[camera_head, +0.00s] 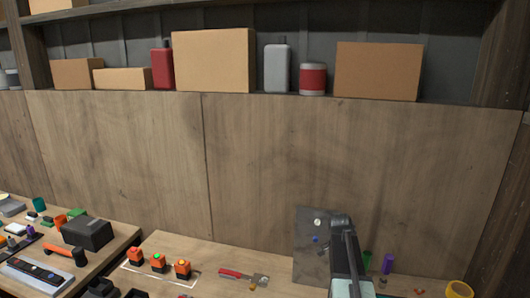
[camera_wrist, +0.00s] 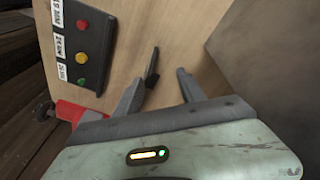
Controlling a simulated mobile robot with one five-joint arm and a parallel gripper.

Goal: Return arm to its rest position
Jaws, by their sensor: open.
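In the wrist view my gripper (camera_wrist: 158,88) is open, its two grey fingers apart over a pale wooden surface. A small dark upright piece (camera_wrist: 152,68) shows in the gap between the fingertips; I cannot tell whether they touch it, but the jaws are not closed on it. A black control box (camera_wrist: 82,45) with yellow, red and green buttons and white labels is at upper left. In the head view my arm rises at the lower right in front of a dark grey panel (camera_head: 309,232); my fingers cannot be made out there.
The bench holds several button blocks (camera_head: 158,262), a red-handled tool (camera_head: 232,273), and a yellow ring (camera_head: 459,289) at lower right. A hammer (camera_head: 66,253) and black box (camera_head: 87,233) are at left. Boxes (camera_head: 213,60) stand on the shelf. A red part (camera_wrist: 70,111) lies near my left finger.

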